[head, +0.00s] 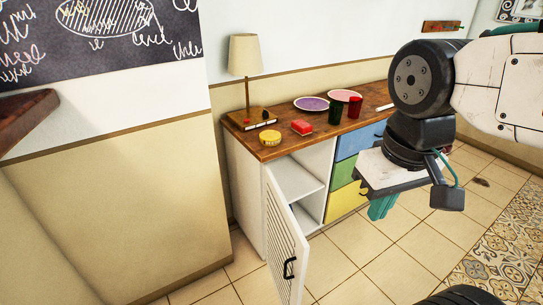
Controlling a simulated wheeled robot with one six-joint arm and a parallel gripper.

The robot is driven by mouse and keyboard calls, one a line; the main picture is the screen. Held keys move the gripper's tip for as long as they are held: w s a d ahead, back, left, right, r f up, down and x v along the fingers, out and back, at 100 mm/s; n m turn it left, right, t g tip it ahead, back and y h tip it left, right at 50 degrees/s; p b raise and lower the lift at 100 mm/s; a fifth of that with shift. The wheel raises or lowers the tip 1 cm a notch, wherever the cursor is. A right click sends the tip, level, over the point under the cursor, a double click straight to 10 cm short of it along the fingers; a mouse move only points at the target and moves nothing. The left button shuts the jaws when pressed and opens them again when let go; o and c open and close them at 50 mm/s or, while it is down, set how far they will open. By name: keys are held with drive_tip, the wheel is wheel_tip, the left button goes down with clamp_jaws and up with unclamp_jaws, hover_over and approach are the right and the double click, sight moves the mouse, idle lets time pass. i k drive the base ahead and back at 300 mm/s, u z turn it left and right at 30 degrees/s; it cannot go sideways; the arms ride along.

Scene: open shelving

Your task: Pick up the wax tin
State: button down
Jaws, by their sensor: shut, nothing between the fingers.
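A small round yellow tin (270,138), which looks like the wax tin, sits on the wooden top (262,152) of a sideboard, near its left front corner. My gripper (382,207) hangs at the right of the view, in front of the sideboard's drawers, pointing down. Its teal fingers look closed together, with nothing seen between them. It is well apart from the tin, to the right of it and lower in the picture.
The sideboard's louvred door (285,240) hangs open at the front. Tiled floor to the right is mostly clear.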

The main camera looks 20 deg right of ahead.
sight(268, 138)
drive_tip(key=k, duration=0.6)
drive_tip(key=z, duration=0.55)
drive_tip(key=i, duration=1.4)
drive_tip(key=u, duration=0.65)
